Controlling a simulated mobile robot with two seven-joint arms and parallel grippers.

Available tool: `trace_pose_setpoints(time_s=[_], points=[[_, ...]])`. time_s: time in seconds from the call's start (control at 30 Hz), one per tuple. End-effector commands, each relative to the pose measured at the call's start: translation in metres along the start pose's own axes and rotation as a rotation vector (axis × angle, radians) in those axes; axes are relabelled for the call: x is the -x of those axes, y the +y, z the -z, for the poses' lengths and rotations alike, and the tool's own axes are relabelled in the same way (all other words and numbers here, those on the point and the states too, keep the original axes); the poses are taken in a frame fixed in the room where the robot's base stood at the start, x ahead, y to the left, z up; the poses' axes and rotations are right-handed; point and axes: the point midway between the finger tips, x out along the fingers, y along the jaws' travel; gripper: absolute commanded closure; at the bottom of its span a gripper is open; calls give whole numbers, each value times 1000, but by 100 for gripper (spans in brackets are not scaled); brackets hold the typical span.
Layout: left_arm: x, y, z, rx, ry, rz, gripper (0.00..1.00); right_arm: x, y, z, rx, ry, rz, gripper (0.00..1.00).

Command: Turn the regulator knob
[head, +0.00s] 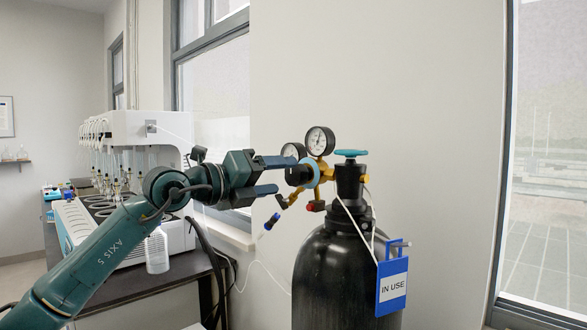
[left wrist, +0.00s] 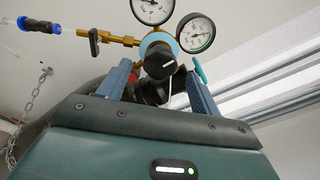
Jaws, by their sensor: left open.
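The regulator (head: 322,168) is brass with a light blue ring and two round gauges, mounted at the top of a black gas cylinder (head: 335,275). Its black knob (head: 297,177) faces my left gripper (head: 286,174). In the left wrist view the knob (left wrist: 160,63) shows a white mark and sits between the two blue fingers of the left gripper (left wrist: 159,70), near their tips. The left gripper is open. A gap seems to show on both sides of the knob; contact cannot be made out. My right gripper is in neither view.
A teal valve handle (head: 350,153) tops the cylinder. A blue "IN USE" tag (head: 392,285) hangs on its right. A thin hose with a blue connector (head: 271,222) hangs below the regulator. A bench (head: 190,268) with a white distiller (head: 150,128) and bottle stands left.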

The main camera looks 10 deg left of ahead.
Motion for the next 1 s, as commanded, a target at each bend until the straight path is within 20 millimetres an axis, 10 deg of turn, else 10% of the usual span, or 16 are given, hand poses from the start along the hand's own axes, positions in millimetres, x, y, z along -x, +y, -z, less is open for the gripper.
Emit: trace_pose_setpoints(time_s=[0.3,0.67,1.0], points=[[-42,-1,-1,0,0,1,36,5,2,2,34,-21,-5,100],[-47,0,0,0,-1,0,36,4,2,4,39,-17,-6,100],[-46,0,0,0,-1,0,63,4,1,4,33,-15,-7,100]])
